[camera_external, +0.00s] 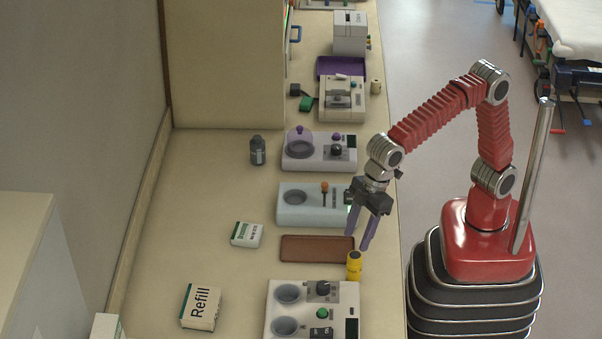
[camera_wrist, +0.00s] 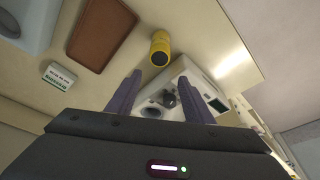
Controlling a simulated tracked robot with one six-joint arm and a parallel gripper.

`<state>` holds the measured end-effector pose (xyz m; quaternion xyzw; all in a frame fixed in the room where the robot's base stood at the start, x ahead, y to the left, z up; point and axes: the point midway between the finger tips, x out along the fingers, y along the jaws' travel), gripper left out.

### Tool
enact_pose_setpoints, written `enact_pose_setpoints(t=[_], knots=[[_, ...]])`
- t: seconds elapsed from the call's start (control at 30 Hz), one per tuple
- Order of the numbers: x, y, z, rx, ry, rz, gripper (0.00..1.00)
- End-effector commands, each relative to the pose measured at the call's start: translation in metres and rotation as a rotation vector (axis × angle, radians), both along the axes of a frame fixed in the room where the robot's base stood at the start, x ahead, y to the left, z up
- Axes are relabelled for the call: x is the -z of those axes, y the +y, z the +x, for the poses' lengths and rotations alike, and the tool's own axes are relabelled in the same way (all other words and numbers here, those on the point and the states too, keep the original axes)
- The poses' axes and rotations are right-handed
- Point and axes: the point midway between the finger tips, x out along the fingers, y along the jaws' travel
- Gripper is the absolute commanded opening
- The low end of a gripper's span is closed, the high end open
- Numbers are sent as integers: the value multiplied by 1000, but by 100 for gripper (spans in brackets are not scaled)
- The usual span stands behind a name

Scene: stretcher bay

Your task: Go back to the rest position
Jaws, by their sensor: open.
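My gripper (camera_external: 363,228) is open and empty, with its two purple fingers pointing down above the front edge of the bench (camera_external: 215,270). In the external view it hangs between the pale device with an orange-topped lever (camera_external: 310,217) and a yellow cylinder (camera_external: 354,265). In the wrist view the fingers (camera_wrist: 163,98) are spread apart, with the yellow cylinder (camera_wrist: 160,48) beyond them. The cylinder stands near the edge, and the gripper is apart from it. My red arm reaches over from the base at right.
A brown tray (camera_external: 316,248) lies behind the yellow cylinder. A white two-cup device (camera_external: 283,320) is at the near end. A small white box (camera_external: 246,234) and a Refill box (camera_external: 201,307) lie on the left. Open floor (camera_external: 430,100) lies behind my arm; a stretcher (camera_external: 570,30) stands beyond.

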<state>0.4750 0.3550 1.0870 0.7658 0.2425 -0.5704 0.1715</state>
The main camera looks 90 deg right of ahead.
Motion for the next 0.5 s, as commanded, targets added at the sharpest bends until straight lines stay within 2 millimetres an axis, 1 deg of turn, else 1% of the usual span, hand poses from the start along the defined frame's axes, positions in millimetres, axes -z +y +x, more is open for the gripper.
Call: enact_pose_setpoints(t=[0.03, 0.2, 0.5], knots=[[0, -18, -5, 15, 2, -3, 47], [2, -74, -24, 64, 3, -9, 47], [6, -164, -62, 167, -7, -9, 47]])
